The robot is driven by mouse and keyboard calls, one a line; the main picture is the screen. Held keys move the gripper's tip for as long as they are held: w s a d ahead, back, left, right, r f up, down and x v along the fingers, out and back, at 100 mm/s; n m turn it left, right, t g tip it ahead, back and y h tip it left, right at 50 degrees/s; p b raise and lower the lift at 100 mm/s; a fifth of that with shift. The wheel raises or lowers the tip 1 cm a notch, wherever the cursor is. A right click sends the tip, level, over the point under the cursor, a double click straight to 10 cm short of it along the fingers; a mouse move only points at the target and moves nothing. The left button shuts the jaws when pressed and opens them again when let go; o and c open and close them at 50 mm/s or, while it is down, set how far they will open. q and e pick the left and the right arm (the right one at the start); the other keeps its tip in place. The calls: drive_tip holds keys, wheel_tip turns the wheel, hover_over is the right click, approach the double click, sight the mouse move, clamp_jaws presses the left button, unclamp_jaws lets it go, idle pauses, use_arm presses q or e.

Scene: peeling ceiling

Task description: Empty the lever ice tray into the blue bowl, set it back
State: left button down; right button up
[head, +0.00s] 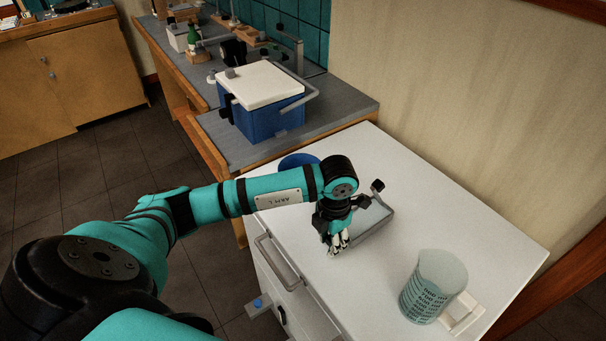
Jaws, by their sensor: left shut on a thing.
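The grey lever ice tray (373,232) is at the white top, partly hidden by my left gripper and wrist. A dark-ended lever sticks up at its far end. My left gripper (339,246) points down at the tray's near left end and is shut on it. Whether the tray rests on the surface or is slightly raised, and what is inside it, I cannot tell. The blue bowl (298,160) stands farther back on the white top, mostly hidden behind my left forearm. My right gripper is not in view.
A clear measuring jug (431,288) stands at the front right of the white top (470,220), beside a small white item (465,313). A blue cooler box (268,112) with a white lid sits on the grey counter behind. The white top's right side is clear.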

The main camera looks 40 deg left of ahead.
use_arm(q)
drive_tip(key=shift+r+p, duration=1.55)
drive_tip(key=shift+r, duration=1.3)
